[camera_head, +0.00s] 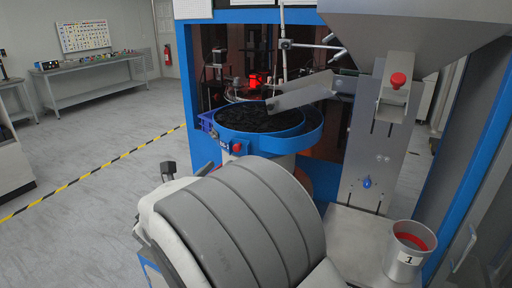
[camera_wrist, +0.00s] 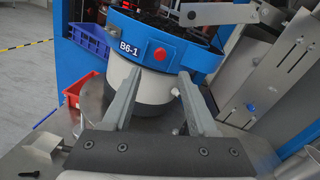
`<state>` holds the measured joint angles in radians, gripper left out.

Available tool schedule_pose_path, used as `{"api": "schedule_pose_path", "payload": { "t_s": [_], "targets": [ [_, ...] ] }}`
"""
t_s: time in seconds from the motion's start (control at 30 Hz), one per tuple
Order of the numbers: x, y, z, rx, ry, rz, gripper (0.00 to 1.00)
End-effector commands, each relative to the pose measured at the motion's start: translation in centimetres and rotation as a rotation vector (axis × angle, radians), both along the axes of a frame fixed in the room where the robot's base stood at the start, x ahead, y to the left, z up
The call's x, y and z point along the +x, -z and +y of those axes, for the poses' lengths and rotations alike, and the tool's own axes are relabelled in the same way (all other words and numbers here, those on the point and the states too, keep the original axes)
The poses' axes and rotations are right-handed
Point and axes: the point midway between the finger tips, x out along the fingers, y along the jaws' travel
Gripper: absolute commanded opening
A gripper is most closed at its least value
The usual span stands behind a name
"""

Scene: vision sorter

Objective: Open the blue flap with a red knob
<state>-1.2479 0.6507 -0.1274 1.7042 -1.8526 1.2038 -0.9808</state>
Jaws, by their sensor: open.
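The red knob (camera_wrist: 160,54) sits on the blue band (camera_wrist: 188,55) around a round drum full of dark parts, beside a label reading B6-1. The knob also shows in the head view (camera_head: 237,147). I cannot see an open gap in the band; it looks closed. My gripper (camera_wrist: 160,74) is open and empty in the wrist view. Its two fingers point at the drum, with the knob just beyond and between the tips, apart from them as far as I can tell. In the head view my grey arm fills the front, and I cannot make out the fingers.
A grey chute (camera_head: 303,94) slopes over the drum. Another red knob (camera_head: 398,80) is on the grey hopper at right. A metal cup marked 1 (camera_head: 405,258) stands at front right. A red bin (camera_wrist: 78,90) and a blue bin (camera_wrist: 89,40) are left of the drum.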

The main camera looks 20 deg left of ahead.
Motion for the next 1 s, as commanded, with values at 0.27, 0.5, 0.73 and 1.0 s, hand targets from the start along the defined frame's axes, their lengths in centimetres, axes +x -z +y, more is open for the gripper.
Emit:
{"api": "schedule_pose_path", "payload": {
  "t_s": [0.27, 0.5, 0.73, 1.0],
  "targets": [
    [6.2, 0.0, 0.1, 0.000, 0.004, 0.000, 0.59],
    [9.4, 0.0, 0.3, 0.001, 0.000, 0.001, 0.59],
    [10.2, 0.0, 0.3, 0.000, 0.000, 0.001, 0.59],
    [10.2, 0.0, 0.3, 0.000, 0.000, 0.001, 0.43]
  ]
}}
